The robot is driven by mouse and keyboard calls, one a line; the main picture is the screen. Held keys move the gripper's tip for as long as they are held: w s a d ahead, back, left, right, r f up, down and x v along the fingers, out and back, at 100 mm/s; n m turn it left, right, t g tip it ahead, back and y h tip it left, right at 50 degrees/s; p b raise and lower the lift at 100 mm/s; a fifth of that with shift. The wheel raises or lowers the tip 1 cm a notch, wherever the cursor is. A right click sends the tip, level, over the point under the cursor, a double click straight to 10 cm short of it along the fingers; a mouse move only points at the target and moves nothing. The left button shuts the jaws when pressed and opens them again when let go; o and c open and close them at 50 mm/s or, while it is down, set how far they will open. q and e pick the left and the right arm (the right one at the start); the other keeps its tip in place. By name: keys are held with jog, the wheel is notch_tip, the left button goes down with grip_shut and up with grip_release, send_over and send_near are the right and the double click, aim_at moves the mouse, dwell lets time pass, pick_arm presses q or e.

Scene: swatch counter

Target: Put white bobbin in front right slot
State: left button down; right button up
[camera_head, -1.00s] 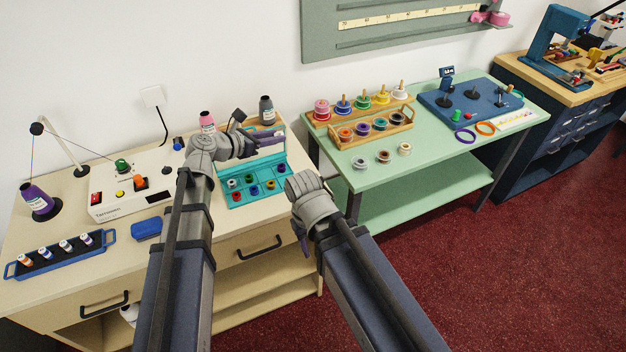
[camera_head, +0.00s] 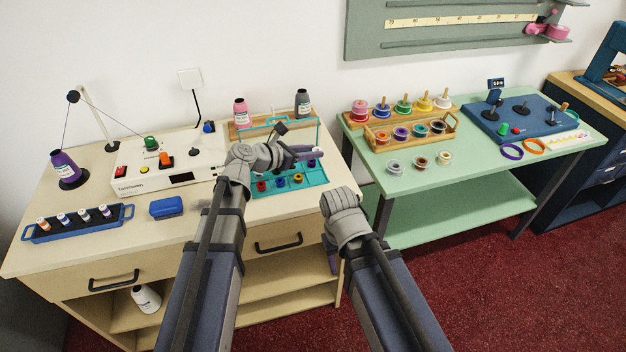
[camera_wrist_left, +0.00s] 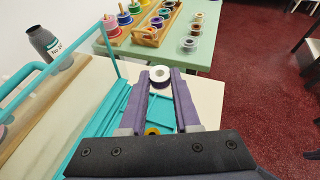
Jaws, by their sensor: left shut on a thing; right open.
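A white bobbin (camera_wrist_left: 160,76) with a dark centre is held between the fingertips of my left gripper (camera_wrist_left: 161,83), clear of the table. In the head view my left gripper (camera_head: 312,153) is above the back right part of the open teal bobbin box (camera_head: 258,194) and hides part of its back row. Red, blue and yellow bobbins sit in the box's front row; its right end looks bare. In the wrist view the teal box (camera_wrist_left: 110,108) lies below the fingers. My right gripper (camera_head: 331,256) hangs open and empty before the desk's right front corner.
The box's raised teal lid frame (camera_head: 318,132) stands behind my left gripper. A pink spool (camera_head: 240,111) and a grey spool (camera_head: 302,103) are at the back. A white machine (camera_head: 165,170) is left. The green table (camera_head: 470,165) holds bobbin racks and loose bobbins.

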aim_at(310, 181)
pick_arm(q)
jog(key=shift+f+b, duration=3.85)
jog(key=shift+f, duration=0.55)
jog(key=shift+f, duration=0.1)
jog(key=shift+f, duration=0.15)
jog(key=c, duration=0.9)
grip_release()
jog(key=shift+r, duration=0.2)
jog(key=shift+a+r, duration=0.15)
jog(key=shift+r, duration=0.1)
jog(key=p+v, duration=0.4)
jog(key=v, duration=0.6)
jog(key=shift+s+a+r, duration=0.1)
jog(key=shift+s, duration=0.15)
jog(key=shift+s+a+r+p, duration=0.15)
jog(key=shift+s+a+p, duration=0.2)
jog(key=shift+a, duration=0.1)
